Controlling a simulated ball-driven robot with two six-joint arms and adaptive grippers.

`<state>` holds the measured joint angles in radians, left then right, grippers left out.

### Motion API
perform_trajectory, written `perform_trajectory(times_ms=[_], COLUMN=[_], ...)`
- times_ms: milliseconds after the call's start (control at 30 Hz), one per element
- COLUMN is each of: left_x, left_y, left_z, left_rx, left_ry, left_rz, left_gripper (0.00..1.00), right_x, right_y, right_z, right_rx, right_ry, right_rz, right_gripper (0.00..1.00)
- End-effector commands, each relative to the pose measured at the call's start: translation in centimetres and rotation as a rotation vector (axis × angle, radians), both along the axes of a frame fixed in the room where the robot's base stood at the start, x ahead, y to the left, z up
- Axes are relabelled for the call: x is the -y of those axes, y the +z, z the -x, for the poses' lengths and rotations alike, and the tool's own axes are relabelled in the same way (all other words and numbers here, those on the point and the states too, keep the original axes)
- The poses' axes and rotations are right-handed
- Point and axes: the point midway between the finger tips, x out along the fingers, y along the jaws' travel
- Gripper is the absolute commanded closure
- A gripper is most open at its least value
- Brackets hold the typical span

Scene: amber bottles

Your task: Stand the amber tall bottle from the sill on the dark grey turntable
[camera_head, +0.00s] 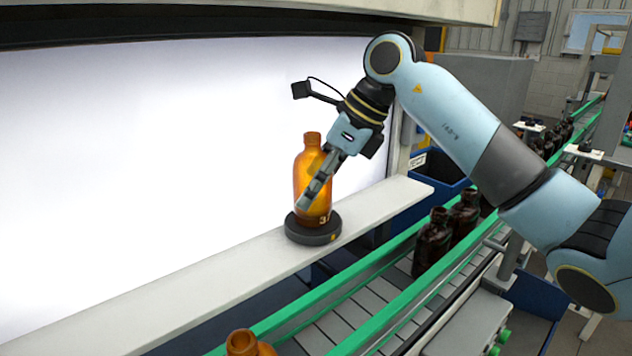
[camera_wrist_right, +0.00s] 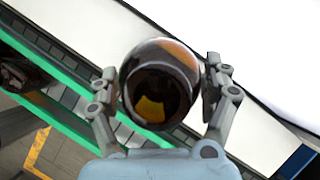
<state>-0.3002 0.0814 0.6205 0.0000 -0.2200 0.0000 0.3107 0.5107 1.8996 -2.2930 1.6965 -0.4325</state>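The amber tall bottle (camera_head: 308,176) stands upright on the dark grey turntable (camera_head: 313,232), a low round disc on the pale sill (camera_head: 377,214). My right gripper (camera_head: 308,203) reaches down to the bottle from the upper right, and one finger crosses in front of its body. In the right wrist view the bottle (camera_wrist_right: 158,85) fills the space between the fingers of my right gripper (camera_wrist_right: 160,88). The pads lie very close to its sides; I cannot tell whether they press on it. My left gripper is not in view.
A conveyor with green rails (camera_head: 417,292) runs in front of the sill and carries dark bottles (camera_head: 432,243). Another amber bottle (camera_head: 243,343) shows at the bottom edge. A bright white panel (camera_head: 150,170) stands behind the sill. The sill left of the turntable is clear.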

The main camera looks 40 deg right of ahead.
Motion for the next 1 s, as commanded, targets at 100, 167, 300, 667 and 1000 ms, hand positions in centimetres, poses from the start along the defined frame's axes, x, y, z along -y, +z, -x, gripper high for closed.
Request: perform_trajectory(times_ms=[100,167,300,667,1000], left_x=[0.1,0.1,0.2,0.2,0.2], left_y=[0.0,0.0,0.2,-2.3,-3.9], left_z=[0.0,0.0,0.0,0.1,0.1], left_rx=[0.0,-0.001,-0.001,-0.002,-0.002], left_ry=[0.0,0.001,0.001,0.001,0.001], left_rz=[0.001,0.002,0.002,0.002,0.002], left_gripper=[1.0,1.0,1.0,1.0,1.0], right_x=[0.0,0.0,0.0,3.0,5.8], right_y=[0.0,0.0,0.2,0.9,1.0], right_z=[0.0,0.0,0.0,3.1,6.4], right_rx=[0.0,0.0,0.0,-0.001,-0.005], right_ry=[0.0,0.0,0.0,-0.001,-0.001], right_rz=[0.0,0.0,0.0,0.011,0.01], right_gripper=[0.14,0.14,0.14,0.14,0.14])
